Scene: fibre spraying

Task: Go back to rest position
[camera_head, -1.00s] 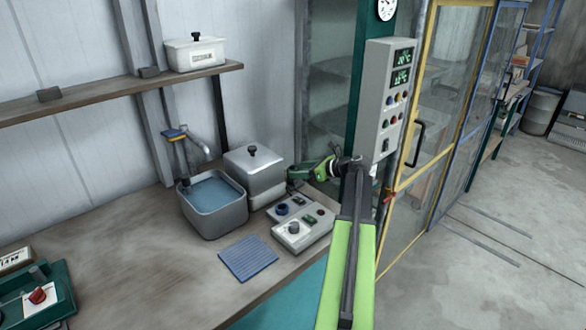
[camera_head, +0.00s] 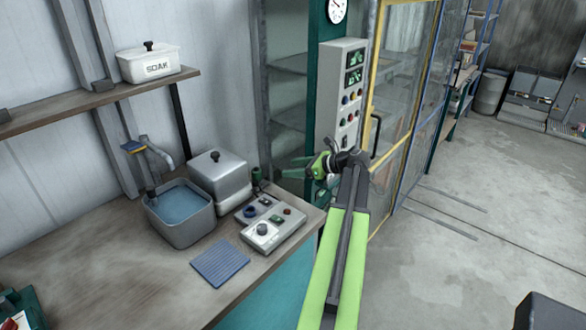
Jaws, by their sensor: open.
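My gripper (camera_head: 284,168) is at the end of my green and black arm, near the middle of the picture. Its green fingers point left and look apart and empty. They appear over the right end of the bench (camera_head: 105,265), in front of the glass cabinet. A small dark green upright object (camera_head: 257,179) shows just left of the fingers, behind the control box (camera_head: 270,222). I cannot tell what it is. I see no contact between it and the fingers.
A water-filled basin (camera_head: 182,228), a lidded metal box (camera_head: 217,182) and a blue ribbed mat (camera_head: 220,263) are on the bench. A grey control panel (camera_head: 334,95) and yellow-framed glass door (camera_head: 401,85) stand behind my arm. Open floor (camera_head: 480,240) lies right.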

